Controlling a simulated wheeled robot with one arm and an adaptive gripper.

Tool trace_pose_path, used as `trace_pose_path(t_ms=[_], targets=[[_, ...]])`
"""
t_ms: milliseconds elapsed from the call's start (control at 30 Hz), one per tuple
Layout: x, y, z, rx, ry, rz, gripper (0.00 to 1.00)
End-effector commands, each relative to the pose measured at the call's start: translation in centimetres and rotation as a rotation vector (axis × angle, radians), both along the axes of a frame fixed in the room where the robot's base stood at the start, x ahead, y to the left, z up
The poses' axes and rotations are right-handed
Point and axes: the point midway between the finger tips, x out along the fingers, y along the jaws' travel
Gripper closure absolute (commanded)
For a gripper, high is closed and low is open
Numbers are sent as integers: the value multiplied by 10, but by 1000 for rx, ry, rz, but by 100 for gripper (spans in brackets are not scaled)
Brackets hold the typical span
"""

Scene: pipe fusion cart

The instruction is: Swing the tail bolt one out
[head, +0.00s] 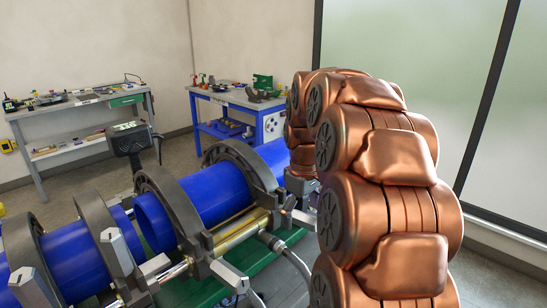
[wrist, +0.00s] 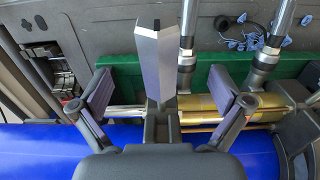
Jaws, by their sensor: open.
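In the wrist view a grey tapered bolt nut (wrist: 158,60) stands between the two fingers of my open gripper (wrist: 160,88). A gap shows on both sides of it, so neither finger pad appears to touch it. Its dark lower mount runs down towards my gripper's palm. In the head view my gripper (head: 302,188) is at the right end of the clamp row, partly hidden by my arm. Similar grey bolt nuts (head: 117,250) stand along the near side of the clamps. No label shows which one is tail bolt one.
Dark clamp rings (head: 172,212) hold the blue pipe (head: 212,192). A brass-coloured cylinder (head: 243,230) and hoses lie close beside my gripper. The green cart bed (head: 292,240) is below. Two workbenches (head: 82,115) stand at the back; floor is open between them and the cart.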

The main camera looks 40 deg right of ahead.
Motion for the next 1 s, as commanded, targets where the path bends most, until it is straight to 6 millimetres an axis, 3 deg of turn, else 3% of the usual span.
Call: trace_pose_path(t_ms=[1000], targets=[[0,0,74,-1,-1,0,0]])
